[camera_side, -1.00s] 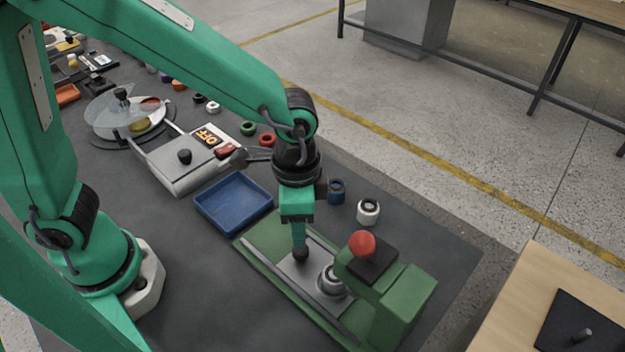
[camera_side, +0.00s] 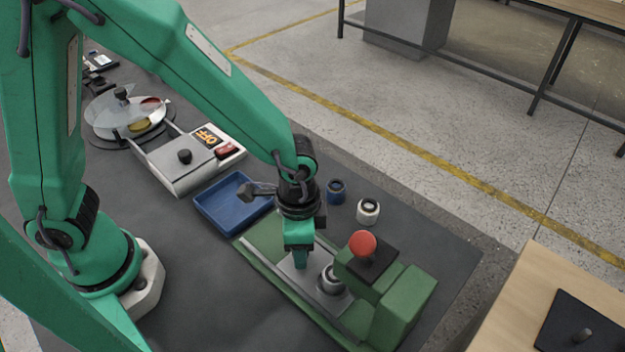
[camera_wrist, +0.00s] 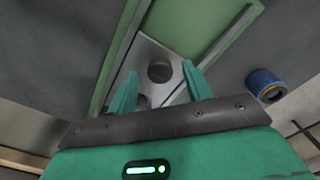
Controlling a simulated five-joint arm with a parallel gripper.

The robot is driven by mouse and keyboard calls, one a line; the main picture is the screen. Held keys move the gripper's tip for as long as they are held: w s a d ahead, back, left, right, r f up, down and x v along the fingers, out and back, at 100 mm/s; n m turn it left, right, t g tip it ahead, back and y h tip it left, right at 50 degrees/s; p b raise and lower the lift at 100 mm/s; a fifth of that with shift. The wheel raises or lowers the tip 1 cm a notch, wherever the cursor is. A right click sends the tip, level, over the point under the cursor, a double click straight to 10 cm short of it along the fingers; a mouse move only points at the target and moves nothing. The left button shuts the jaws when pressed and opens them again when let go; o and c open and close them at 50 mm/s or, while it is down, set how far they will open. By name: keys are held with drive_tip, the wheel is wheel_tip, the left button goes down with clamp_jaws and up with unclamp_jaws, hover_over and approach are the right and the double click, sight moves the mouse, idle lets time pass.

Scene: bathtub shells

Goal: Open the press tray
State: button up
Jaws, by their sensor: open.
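The press (camera_side: 405,305) is a green block with a red ball knob (camera_side: 362,243) on top, standing on a green base with rails. Its press tray (camera_side: 284,272) is a flat grey plate between the rails, carrying a metal ring-shaped part (camera_side: 331,280) beside the press block. The tray's round dark knob (camera_wrist: 160,69) shows in the wrist view, but my gripper hides it in the side view. My gripper (camera_side: 300,264) points down low over the tray. In the wrist view my gripper (camera_wrist: 158,84) is open, its fingers either side of the knob, with visible gaps.
A blue bin (camera_side: 232,203) lies left of the press. A blue ring (camera_side: 336,191) and a white ring (camera_side: 368,211) stand behind it. A grey box (camera_side: 185,165) with an OFF display is farther left. The dark mat in front is clear.

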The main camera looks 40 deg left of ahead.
drive_tip(key=shift+f, duration=0.35)
clamp_jaws()
drive_tip(key=shift+a, duration=4.7)
unclamp_jaws()
drive_tip(key=shift+r, duration=0.15)
